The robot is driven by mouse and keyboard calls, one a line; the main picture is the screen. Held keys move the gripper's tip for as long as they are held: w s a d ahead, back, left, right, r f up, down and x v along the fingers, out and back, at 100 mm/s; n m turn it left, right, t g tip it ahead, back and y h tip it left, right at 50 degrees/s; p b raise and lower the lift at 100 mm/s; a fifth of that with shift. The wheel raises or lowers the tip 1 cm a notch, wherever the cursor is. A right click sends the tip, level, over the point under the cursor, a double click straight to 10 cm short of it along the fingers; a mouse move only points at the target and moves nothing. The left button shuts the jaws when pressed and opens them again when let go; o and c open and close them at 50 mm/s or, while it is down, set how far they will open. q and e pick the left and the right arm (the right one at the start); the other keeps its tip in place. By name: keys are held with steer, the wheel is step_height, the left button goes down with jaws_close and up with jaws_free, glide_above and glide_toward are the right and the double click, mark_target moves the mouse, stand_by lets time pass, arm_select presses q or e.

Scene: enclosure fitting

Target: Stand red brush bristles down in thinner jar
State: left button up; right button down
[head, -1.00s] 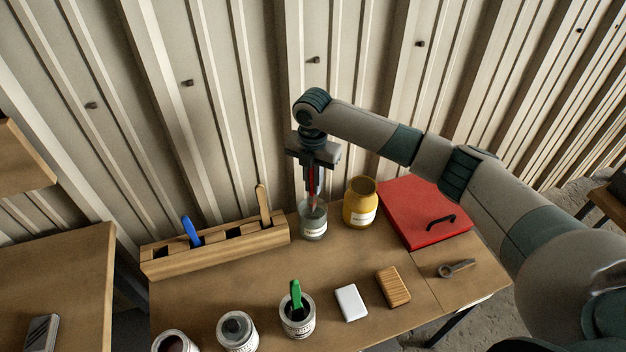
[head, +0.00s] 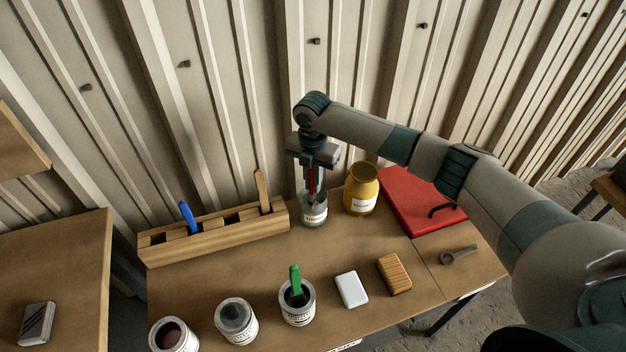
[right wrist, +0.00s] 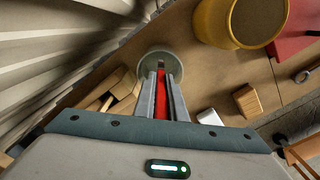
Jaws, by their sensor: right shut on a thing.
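The red brush (head: 312,178) is upright in my right gripper (head: 313,188), which is shut on it. Its lower end is at the mouth of the glass thinner jar (head: 314,214), apparently inside it; the fingers partly hide the bristles. In the right wrist view the red brush (right wrist: 161,100) runs between the two fingers toward the round jar (right wrist: 150,66). The fingertips are at about the jar's rim, and I cannot tell whether they touch it. My left gripper is out of view.
A yellow jar (head: 361,190) stands close to the right of the thinner jar, with a red box (head: 410,195) beyond. A wooden rack (head: 215,240) holding a blue brush (head: 188,217) stands to the left. Several cans, one with a green brush (head: 295,280), line the front.

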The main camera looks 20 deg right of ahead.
stand_by(0.3)
steer(key=c, duration=1.7)
jaws_free()
steer(key=shift+c, duration=0.2)
step_height(320, 180, up, 16)
steer(key=b, duration=0.4)
steer(key=shift+f, duration=0.15)
steer(key=shift+r, duration=0.8)
